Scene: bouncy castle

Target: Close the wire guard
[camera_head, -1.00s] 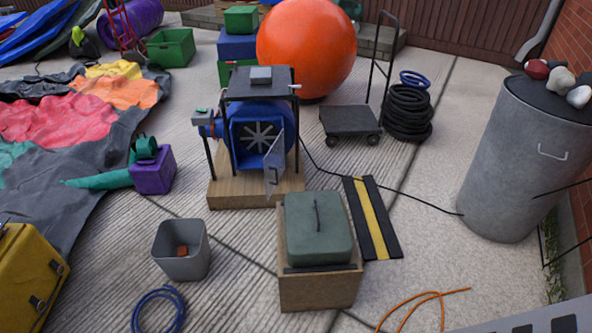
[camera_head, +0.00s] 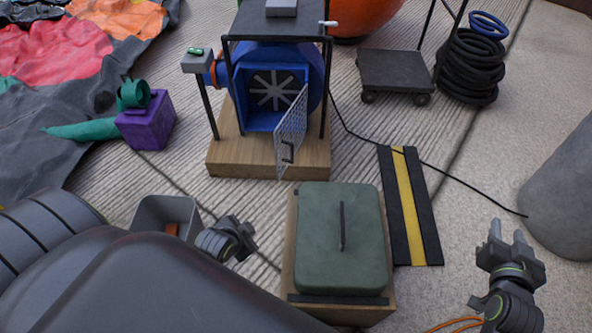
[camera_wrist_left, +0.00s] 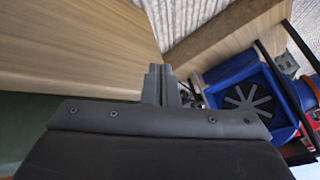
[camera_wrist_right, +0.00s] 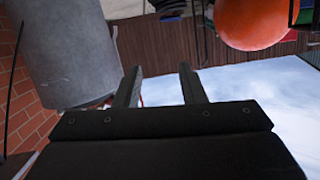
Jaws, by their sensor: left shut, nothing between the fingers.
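The wire guard (camera_head: 290,137) is a grey mesh door with a dark handle (camera_head: 288,152). It stands swung open at the right side of the blue blower's (camera_head: 262,85) front, leaving the grey fan (camera_head: 273,90) uncovered. The blower and fan also show at the right of the left wrist view (camera_wrist_left: 250,100). My left gripper (camera_head: 246,226) is low beside the green-lidded box, in front of and left of the guard, apart from it. Its fingers (camera_wrist_left: 160,85) are together and empty. My right gripper (camera_head: 509,232) is at the far right, its fingers (camera_wrist_right: 160,85) apart with nothing between them.
A wooden box with a green padded lid (camera_head: 340,235) stands in front of the blower's wooden base (camera_head: 225,158). A grey bin (camera_head: 165,212) is left. A black-yellow cable ramp (camera_head: 410,205), cable and grey drum (camera_head: 565,195) lie right. A purple block (camera_head: 147,122) is left.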

